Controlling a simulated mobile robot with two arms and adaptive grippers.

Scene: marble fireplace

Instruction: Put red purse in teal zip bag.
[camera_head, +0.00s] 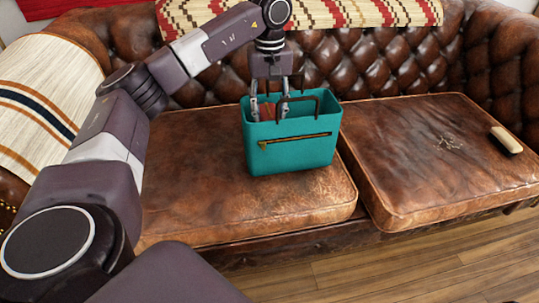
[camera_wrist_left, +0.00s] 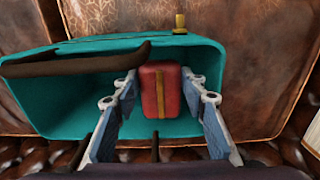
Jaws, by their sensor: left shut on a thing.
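The teal zip bag (camera_head: 290,151) stands upright on the left seat cushion of the brown sofa, with dark handles and a zip on its front. Its open top also shows in the left wrist view (camera_wrist_left: 65,115). My left gripper (camera_head: 270,113) points down into the bag's opening. In the left wrist view my left gripper (camera_wrist_left: 161,91) is shut on the red purse (camera_wrist_left: 151,90), which has a tan strip down its middle. The purse is inside the bag's opening, towards one end. I cannot tell whether it touches the bag's bottom. My right gripper is not in view.
The sofa's left cushion (camera_head: 200,190) and right cushion (camera_head: 430,160) are mostly clear. A small tan object (camera_head: 506,140) lies at the right cushion's far right. The tufted backrest (camera_head: 380,70) rises behind the bag. A striped blanket (camera_head: 40,95) covers the left armrest.

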